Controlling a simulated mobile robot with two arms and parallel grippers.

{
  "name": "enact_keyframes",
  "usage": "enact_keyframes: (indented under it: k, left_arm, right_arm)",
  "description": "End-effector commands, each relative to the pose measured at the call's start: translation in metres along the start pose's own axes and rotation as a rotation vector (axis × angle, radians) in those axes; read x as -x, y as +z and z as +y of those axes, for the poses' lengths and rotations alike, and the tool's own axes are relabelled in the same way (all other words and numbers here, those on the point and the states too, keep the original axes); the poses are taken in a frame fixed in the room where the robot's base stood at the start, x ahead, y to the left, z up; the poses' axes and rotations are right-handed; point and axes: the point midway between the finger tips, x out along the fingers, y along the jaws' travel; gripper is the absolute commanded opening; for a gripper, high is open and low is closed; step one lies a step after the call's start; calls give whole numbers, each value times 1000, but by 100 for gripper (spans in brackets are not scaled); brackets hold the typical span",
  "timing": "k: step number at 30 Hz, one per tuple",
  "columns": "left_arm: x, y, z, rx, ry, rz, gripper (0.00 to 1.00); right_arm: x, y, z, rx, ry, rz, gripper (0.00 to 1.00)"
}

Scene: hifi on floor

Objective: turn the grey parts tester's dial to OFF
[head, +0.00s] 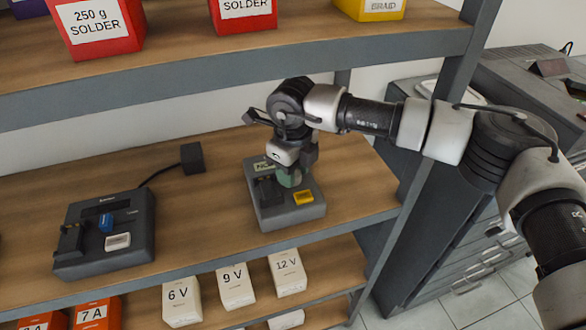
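The grey parts tester (290,216) sits on the middle wooden shelf, with a small pale label at its back, a dark part on its left and a yellow piece at its front right. A green dial (289,180) shows on its top, directly under my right gripper (292,172). My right gripper points down over the dial, with its fingertips at or very near it. Whether the fingers are closed on the dial cannot be made out. The gripper hides much of the dial, and its setting is not readable. My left gripper is out of view.
A dark device (140,245) with a blue knob stands left on the same shelf, its cord running to a black block (192,158). Solder boxes (100,25) stand on the shelf above; voltage boxes (236,287) stand below. A shelf post (425,170) is at right.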

Motion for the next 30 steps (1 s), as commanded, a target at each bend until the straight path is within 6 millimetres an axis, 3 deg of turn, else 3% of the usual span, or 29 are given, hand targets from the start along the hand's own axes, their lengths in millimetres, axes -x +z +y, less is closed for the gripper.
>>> enact_keyframes:
  k: [1,4,17,30]
  left_arm:
    - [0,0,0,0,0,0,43]
    - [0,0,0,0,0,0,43]
    - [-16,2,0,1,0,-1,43]
    - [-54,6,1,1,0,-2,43]
  right_arm:
    - [0,0,0,0,0,0,30]
    - [0,0,0,0,0,0,14]
    - [-3,0,0,99,-2,0,14]
    - [-3,0,0,457,-2,-1,14]
